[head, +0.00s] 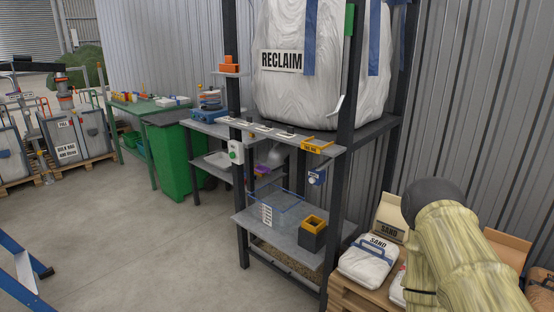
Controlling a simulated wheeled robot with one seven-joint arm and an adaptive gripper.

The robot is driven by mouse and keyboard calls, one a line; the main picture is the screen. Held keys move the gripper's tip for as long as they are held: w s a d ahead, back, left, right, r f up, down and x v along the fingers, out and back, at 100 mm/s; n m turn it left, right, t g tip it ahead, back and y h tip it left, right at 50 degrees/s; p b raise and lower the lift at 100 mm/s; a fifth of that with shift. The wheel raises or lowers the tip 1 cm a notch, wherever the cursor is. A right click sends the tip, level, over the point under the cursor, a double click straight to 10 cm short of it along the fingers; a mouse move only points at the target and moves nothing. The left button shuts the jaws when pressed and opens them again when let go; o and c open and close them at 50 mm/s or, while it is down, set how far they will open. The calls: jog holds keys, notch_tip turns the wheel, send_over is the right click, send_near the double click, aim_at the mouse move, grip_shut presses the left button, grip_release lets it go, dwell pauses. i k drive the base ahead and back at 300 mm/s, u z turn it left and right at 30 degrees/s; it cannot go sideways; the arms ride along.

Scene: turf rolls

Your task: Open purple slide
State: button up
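A small purple piece (262,169), likely the purple slide, shows under the upper deck of the dark steel frame, beside a grey rounded spout (276,156). It is small and partly hidden behind the frame, so I cannot tell whether it is open or shut. A large white bulk bag (322,75) marked RECLAIM sits on the deck above. My arm, in a tan sleeve, fills the lower right. My gripper is not in view.
An orange-yellow handle piece (318,146) sits at the deck's front edge. A clear bin (275,210) and a dark box with a yellow rim (313,233) stand on the lower shelf. Sand bags (368,258) lie at right. The floor (150,245) at left is mostly clear.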

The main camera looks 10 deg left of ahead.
aim_at(265, 167)
jog(key=u, duration=0.15)
jog(key=i, duration=0.4)
jog(key=u, duration=0.1)
jog(key=k, duration=0.6)
jog(key=u, duration=0.7)
jog(key=i, duration=1.75)
jog(key=z, duration=0.4)
